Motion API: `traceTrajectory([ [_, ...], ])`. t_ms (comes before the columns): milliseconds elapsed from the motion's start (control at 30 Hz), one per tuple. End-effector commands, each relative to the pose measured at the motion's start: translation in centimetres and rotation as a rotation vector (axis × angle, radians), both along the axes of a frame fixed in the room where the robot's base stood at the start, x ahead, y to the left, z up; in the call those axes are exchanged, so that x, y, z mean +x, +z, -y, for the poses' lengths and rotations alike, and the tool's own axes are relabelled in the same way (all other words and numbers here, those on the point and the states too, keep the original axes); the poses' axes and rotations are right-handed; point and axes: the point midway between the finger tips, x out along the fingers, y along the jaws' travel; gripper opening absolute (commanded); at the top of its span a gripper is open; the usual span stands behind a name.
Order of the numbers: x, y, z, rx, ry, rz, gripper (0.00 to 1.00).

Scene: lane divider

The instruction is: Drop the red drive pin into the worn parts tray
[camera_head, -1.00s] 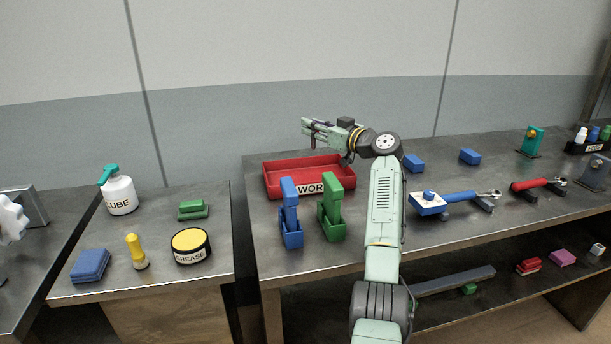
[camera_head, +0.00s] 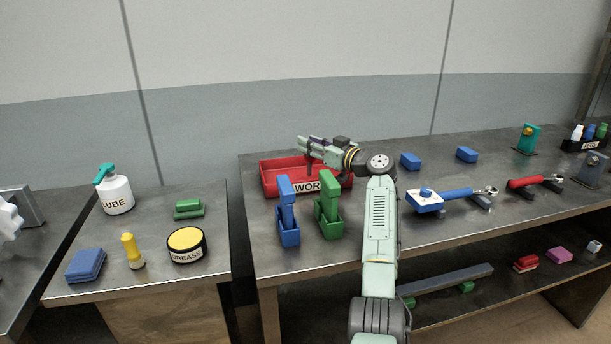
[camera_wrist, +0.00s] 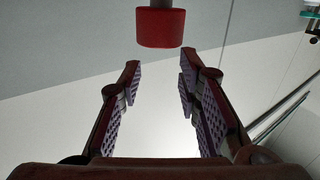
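The red drive pin shows in the wrist view as a red head (camera_wrist: 160,28) with a grey shaft running off the top edge. It is beyond my fingertips, with a gap around it. My gripper (camera_wrist: 157,78) is open with its purple pads apart and nothing between them. In the head view my gripper (camera_head: 303,143) is above the red worn parts tray (camera_head: 270,184). A thin dark shape (camera_head: 309,165), perhaps the pin's shaft, shows beneath it against the tray. The tray's inside is partly hidden by my arm and the holders.
A blue holder (camera_head: 287,212) and a green holder (camera_head: 328,206) stand in front of the tray. Blue blocks (camera_head: 411,161) and a blue-handled ratchet (camera_head: 455,196) lie to the right. A grease tin (camera_head: 186,246) sits on the left bench.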

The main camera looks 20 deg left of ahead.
Motion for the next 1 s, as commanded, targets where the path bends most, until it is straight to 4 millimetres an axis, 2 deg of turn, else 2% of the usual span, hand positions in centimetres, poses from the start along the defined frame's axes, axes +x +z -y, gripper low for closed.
traceTrajectory([
  [233,0.0,0.0,0.0,0.000,0.000,0.000,0.49],
  [567,-0.1,-0.1,0.2,-0.001,0.000,0.000,0.49],
  [767,-1.1,-0.1,2.6,0.000,-0.003,0.001,0.49],
  [1000,-3.3,-0.1,7.4,-0.001,-0.003,0.002,0.49],
])
